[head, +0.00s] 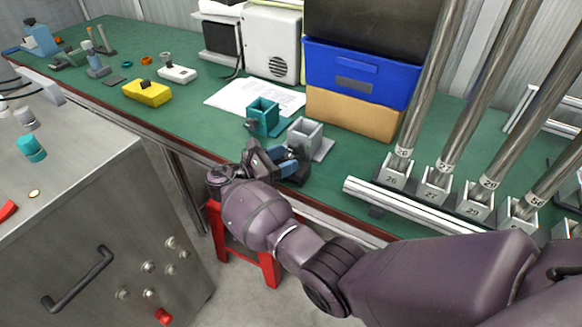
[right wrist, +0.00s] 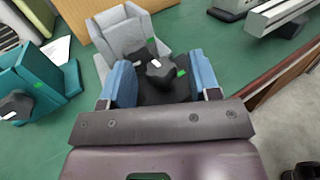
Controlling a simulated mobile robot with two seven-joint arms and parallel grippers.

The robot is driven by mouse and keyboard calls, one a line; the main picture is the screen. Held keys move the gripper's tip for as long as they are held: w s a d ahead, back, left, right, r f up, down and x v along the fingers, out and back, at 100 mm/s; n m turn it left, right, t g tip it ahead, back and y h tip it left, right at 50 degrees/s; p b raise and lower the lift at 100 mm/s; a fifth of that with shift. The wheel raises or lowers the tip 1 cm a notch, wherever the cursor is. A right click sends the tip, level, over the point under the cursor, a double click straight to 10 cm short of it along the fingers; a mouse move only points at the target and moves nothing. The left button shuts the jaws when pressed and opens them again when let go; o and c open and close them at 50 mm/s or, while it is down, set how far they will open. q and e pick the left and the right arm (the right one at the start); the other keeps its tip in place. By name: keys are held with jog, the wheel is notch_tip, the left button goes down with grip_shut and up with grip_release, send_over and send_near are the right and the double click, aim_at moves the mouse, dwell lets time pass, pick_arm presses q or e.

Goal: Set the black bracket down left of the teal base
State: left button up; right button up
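The black bracket (head: 293,171) is at the green table's front edge, in front of the grey base (head: 305,136). In the right wrist view the black bracket (right wrist: 160,85), with a dark knob, fills the space between the blue finger pads. My right gripper (head: 283,157) is closed around it, and no gap shows at either pad. Whether its underside touches the table is hidden. The teal base (head: 264,116) stands left of the grey base, and it also shows at the left of the right wrist view (right wrist: 42,75). My left gripper is not in view.
A white paper (head: 240,96) lies behind the teal base. A yellow block (head: 147,92) sits farther left, with bare green tabletop between. A blue bin (head: 360,75) on a cardboard box stands behind. Metal rails (head: 410,205) and upright tubes in numbered holders are at right.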

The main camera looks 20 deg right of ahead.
grip_shut()
